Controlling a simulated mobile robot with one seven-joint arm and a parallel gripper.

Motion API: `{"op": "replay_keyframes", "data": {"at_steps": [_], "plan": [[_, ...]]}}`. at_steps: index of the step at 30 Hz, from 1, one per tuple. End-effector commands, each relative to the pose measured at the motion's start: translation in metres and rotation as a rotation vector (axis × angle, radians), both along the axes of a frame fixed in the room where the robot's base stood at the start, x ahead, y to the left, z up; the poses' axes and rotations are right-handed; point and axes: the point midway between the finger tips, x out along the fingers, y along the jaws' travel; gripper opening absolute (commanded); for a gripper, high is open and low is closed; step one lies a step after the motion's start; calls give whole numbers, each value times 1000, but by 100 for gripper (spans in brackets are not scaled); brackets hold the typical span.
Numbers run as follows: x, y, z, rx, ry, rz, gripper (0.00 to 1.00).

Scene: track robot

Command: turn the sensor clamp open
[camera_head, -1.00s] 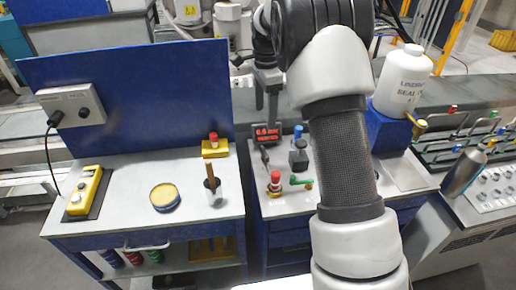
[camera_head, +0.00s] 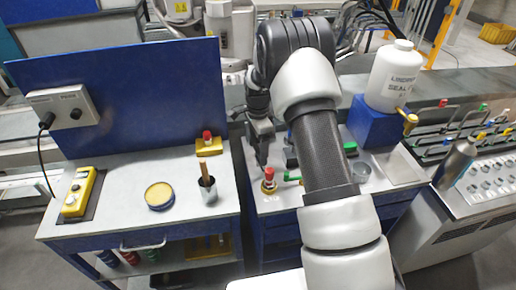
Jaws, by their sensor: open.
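My gripper (camera_head: 262,160) is at the right bench, pointing down, with its fingertips just above and behind a small red-topped brass fitting (camera_head: 268,178). It is open; whether it touches the fitting I cannot tell. A small green lever (camera_head: 292,179) lies just right of the fitting, partly hidden by my arm. Which of these parts is the sensor clamp is not clear. The red-digit display and the blue-topped part are hidden behind my gripper and arm.
A white bottle (camera_head: 395,75) stands on a blue block (camera_head: 372,122) with a brass tap. A metal cup (camera_head: 361,171) is right of my arm. The left bench holds a yellow pendant (camera_head: 78,193), a round tin (camera_head: 159,195) and a brush pot (camera_head: 208,190).

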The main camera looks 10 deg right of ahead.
Motion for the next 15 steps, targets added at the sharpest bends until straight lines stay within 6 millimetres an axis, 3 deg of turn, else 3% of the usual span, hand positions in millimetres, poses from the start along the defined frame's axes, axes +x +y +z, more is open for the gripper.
{"op": "replay_keyframes", "data": {"at_steps": [10, 15], "plan": [[0, 0, -4, 0, 0, 0, 70], [0, 0, -4, 0, 0, 0, 42]]}}
